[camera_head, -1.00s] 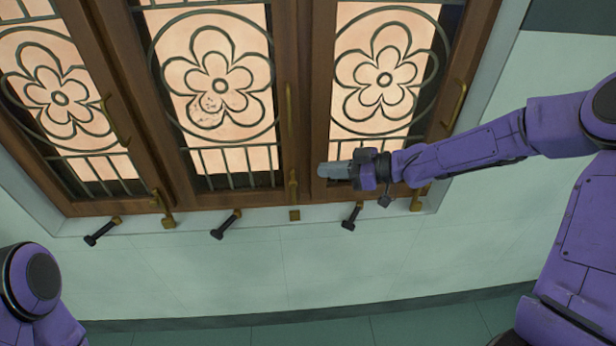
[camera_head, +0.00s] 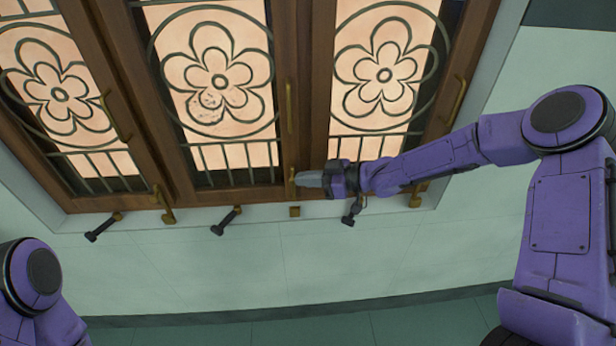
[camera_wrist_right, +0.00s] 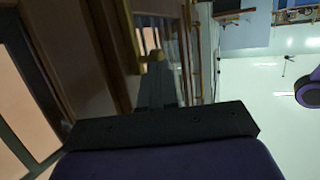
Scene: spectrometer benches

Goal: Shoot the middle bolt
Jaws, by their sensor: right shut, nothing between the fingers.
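The middle bolt (camera_head: 291,186) is a small brass piece low on the right-hand stile of the middle window leaf. A brass keeper (camera_head: 295,211) sits below it on the sill, with a gap between them in the picture. My right gripper (camera_head: 300,179) is shut and empty, reaching left with its grey fingertips beside the bolt, partly covering it. In the right wrist view, the fingers (camera_wrist_right: 157,88) point at a brass piece (camera_wrist_right: 155,56) by the frame; I cannot tell if they touch. My left gripper is out of view.
The left bolt (camera_head: 163,198) reaches its keeper. The right keeper (camera_head: 417,198) shows beside my forearm. Dark-handled levers (camera_head: 228,220) stick out below the sill. Brass pull handles (camera_head: 289,108) stand on the stiles. The wall below is clear.

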